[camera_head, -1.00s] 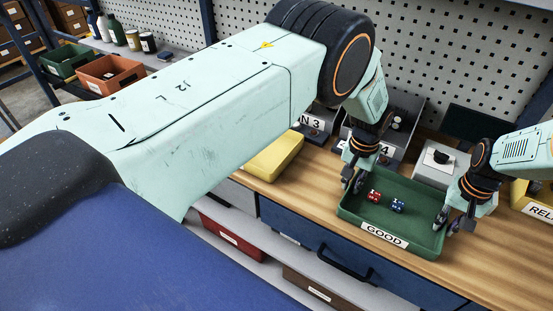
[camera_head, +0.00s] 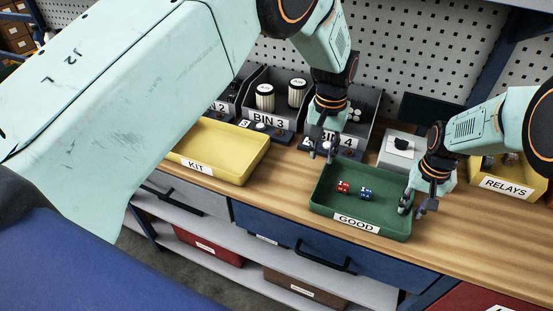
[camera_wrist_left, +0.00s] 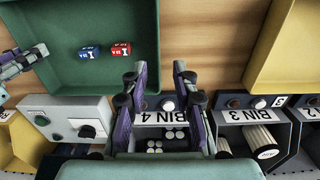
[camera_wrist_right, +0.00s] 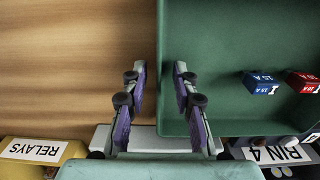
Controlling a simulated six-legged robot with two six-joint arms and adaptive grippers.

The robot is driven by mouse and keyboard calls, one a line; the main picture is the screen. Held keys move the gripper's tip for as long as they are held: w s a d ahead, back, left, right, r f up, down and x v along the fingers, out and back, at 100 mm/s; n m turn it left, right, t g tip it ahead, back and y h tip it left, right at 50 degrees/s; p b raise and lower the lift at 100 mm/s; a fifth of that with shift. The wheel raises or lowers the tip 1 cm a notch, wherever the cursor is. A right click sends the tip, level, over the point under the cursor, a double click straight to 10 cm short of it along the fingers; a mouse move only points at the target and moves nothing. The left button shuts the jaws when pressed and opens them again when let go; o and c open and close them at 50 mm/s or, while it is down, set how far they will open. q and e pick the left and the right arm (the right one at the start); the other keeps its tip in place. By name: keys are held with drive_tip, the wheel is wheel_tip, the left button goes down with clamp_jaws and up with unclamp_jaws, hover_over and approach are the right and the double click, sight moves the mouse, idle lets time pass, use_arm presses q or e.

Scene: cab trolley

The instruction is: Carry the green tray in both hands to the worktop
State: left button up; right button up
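The green tray (camera_head: 382,216), labelled GOOD, appears to rest on the wooden worktop (camera_head: 273,199). Inside it lie a red block (camera_head: 343,187) and a blue block (camera_head: 365,193). My left gripper (camera_head: 325,152) is at the tray's back left corner. In the left wrist view its fingers (camera_wrist_left: 160,76) are spread, one on each side of the tray's wall line, with gaps showing. My right gripper (camera_head: 412,207) is at the tray's right wall. In the right wrist view its fingers (camera_wrist_right: 160,75) are also spread, either side of the wall. Whether fingertips touch the tray is unclear.
A yellow KIT tray (camera_head: 226,170) stands to the left. Behind are BIN 3 (camera_head: 268,118), BIN 4 (camera_head: 335,139) and a grey box with a black knob (camera_head: 402,147). A yellow RELAYS bin (camera_head: 505,186) is at the right. Bare worktop lies in front of it.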

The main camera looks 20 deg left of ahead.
drive_tip(key=shift+w+f, duration=0.15)
drive_tip(key=shift+w, duration=0.2)
drive_tip(key=shift+r, duration=0.3)
use_arm(q)
drive_tip(key=shift+w+r, duration=0.1)
drive_tip(key=shift+r, duration=0.85)
use_arm(e)
wheel_tip(320, 180, up, 12)
drive_tip(key=shift+s+f, duration=0.2)
drive_tip(key=shift+s, duration=0.05)
use_arm(q)
drive_tip(key=shift+w+f, duration=0.1)
drive_tip(key=shift+w, duration=0.1)
use_arm(e)
drive_tip(key=shift+w+f, duration=0.15)
drive_tip(key=shift+w, duration=0.05)
